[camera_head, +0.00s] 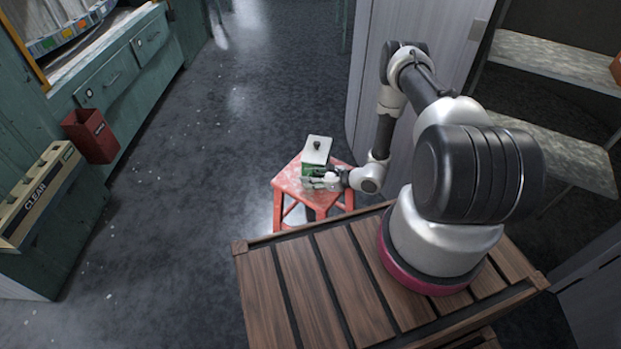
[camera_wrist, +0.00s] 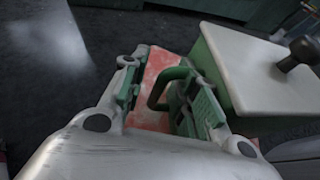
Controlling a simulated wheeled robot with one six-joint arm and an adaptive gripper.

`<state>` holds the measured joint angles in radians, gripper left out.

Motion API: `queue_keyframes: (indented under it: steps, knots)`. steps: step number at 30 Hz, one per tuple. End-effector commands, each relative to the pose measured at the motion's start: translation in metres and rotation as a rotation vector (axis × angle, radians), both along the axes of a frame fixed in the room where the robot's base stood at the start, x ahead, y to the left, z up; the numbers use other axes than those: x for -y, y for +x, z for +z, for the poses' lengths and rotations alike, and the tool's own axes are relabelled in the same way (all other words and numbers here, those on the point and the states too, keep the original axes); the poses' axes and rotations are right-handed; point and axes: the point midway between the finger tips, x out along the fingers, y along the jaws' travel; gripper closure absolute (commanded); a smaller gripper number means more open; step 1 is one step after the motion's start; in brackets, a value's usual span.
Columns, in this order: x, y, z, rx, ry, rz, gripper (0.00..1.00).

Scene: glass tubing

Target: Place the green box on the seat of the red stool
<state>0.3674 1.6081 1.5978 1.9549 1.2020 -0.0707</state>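The green box (camera_head: 311,165) has a pale lid (camera_head: 317,149) with a dark knob. It stands upright on the worn red seat of the red stool (camera_head: 287,182). In the wrist view the box (camera_wrist: 212,68) is at the right, with a dark green loop handle (camera_wrist: 156,92) on its near side. My gripper (camera_head: 320,181) is at the near side of the box, low over the seat. In the wrist view my gripper (camera_wrist: 158,88) has its fingers spread, with the handle between them, nearer the right finger. A gap shows between the left finger and the handle. The box's base is partly hidden.
A pale grey cabinet (camera_head: 420,50) stands behind my arm, with shelves (camera_head: 560,150) at right. Green cabinets (camera_head: 110,85) and a red bin (camera_head: 90,135) are at left. The dark floor (camera_head: 200,190) between is clear.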

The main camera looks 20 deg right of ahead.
Motion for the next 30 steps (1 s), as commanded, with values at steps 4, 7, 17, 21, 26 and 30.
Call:
queue_keyframes:
  steps: [4,7,17,21,26,30]
  knots:
    - [0.002,0.000,0.004,0.001,0.000,-0.002,0.69]
    - [0.012,-0.008,0.009,0.000,0.000,-0.005,0.69]
    - [0.062,-0.053,0.037,0.000,0.000,-0.006,0.69]
    - [0.076,-0.066,0.045,0.000,0.000,-0.003,0.69]
    - [0.083,-0.073,0.048,0.000,0.000,-0.001,0.69]
    - [0.083,-0.073,0.053,0.006,-0.004,0.009,0.69]
